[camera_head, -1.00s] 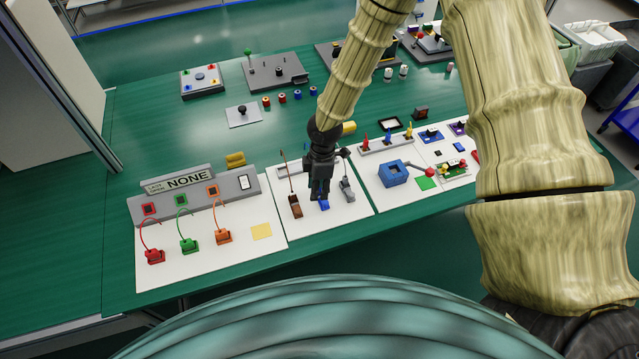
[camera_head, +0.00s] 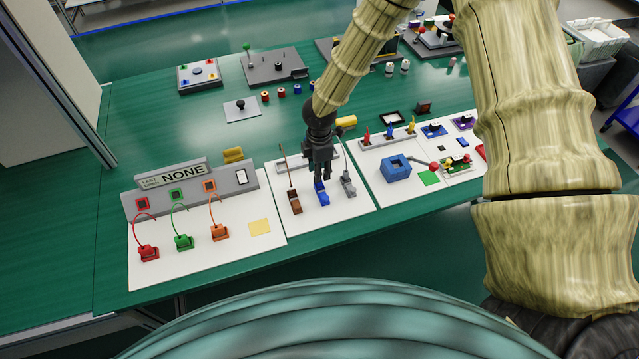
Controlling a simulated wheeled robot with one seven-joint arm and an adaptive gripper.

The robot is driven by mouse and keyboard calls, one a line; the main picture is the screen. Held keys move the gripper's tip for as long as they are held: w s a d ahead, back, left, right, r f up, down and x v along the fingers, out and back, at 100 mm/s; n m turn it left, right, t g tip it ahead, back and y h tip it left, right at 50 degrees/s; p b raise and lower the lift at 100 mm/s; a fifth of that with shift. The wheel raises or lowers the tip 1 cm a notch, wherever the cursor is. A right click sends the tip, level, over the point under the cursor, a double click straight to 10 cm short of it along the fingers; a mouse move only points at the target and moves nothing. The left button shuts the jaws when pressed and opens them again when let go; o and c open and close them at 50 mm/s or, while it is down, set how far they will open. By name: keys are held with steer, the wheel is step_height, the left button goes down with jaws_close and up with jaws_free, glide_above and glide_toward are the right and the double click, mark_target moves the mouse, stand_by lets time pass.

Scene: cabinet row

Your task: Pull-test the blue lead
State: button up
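The blue lead's clip (camera_head: 322,196) is on the white panel, between a brown clip (camera_head: 294,202) and a grey clip (camera_head: 348,185). The brown clip has a thin cord standing up from it; the blue lead's cord is hidden by my gripper or too small to see. My gripper (camera_head: 322,178) points down at the blue clip's rear end, its fingertips just above or behind it. Whether they touch it, and how wide the fingers stand apart, I cannot tell.
On the left, a panel with a sign reading NONE (camera_head: 183,172) carries red (camera_head: 148,252), green (camera_head: 183,242) and orange (camera_head: 220,232) leads. A blue box (camera_head: 395,168) stands on the panel to the right. Bare green bench lies behind the NONE panel.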

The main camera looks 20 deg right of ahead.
mark_target(319, 184)
steer(key=shift+f+b, duration=0.8)
steer(key=shift+f, duration=1.25)
steer(key=shift+c, duration=0.4)
jaws_close()
steer(key=shift+r+p, duration=0.25)
steer(key=shift+p, duration=0.4)
stand_by(4.5)
